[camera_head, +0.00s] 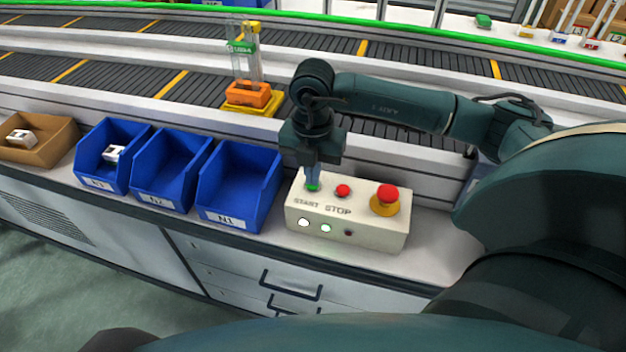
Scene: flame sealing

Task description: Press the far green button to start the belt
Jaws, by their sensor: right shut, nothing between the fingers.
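The cream control box (390,239) stands on the near ledge in front of the belt. Its green button (313,187) is at the far left of the top, by the word START. My right gripper (312,177) points straight down over this button, shut and empty. Its tips hide part of the button and look to be at or touching it; I cannot tell whether it is pressed in. The conveyor belt (200,93) runs behind. My left gripper is not in view.
A red STOP button (343,190) sits just right of the green one, then a red emergency knob (387,194) on a yellow collar. Blue bin N1 (238,190) stands close left. An orange holder (248,95) with clear tubes is on the belt.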

